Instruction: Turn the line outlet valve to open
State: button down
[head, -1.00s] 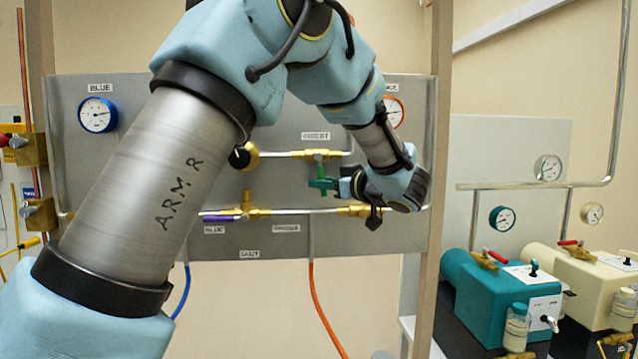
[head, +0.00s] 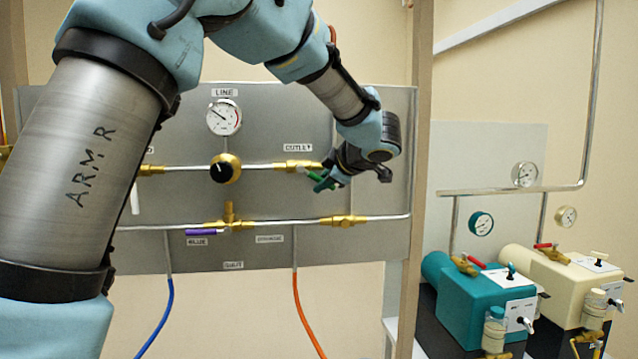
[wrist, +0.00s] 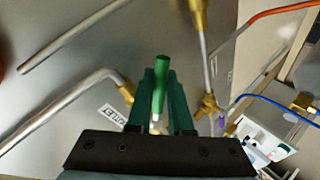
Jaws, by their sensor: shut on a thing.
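The line outlet valve (head: 300,166) is a brass body on the upper pipe, under the OUTLET label (head: 298,147). Its green handle (head: 319,182) sits at the right end of the brass body and slants down and right. My gripper (head: 327,180) reaches it from the right and is shut on the handle. In the wrist view the green handle (wrist: 161,72) stands between the two dark green fingers (wrist: 161,95). My fingers hide part of the handle and its joint with the valve.
The LINE gauge (head: 224,117) and a black-knobbed brass regulator (head: 225,168) are left of the valve. A lower pipe carries a purple-handled valve (head: 200,232) and a brass fitting (head: 343,221). A wooden post (head: 421,150) stands close right of my gripper.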

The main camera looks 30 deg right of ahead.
jog(key=shift+d+r+n+g+h, duration=0.2)
jog(key=shift+r+n+g+h, duration=0.1)
jog(key=shift+r+n+h, duration=0.1)
dwell(0.4)
jog(key=c, duration=0.8)
grip_release()
jog(key=shift+c, duration=0.2)
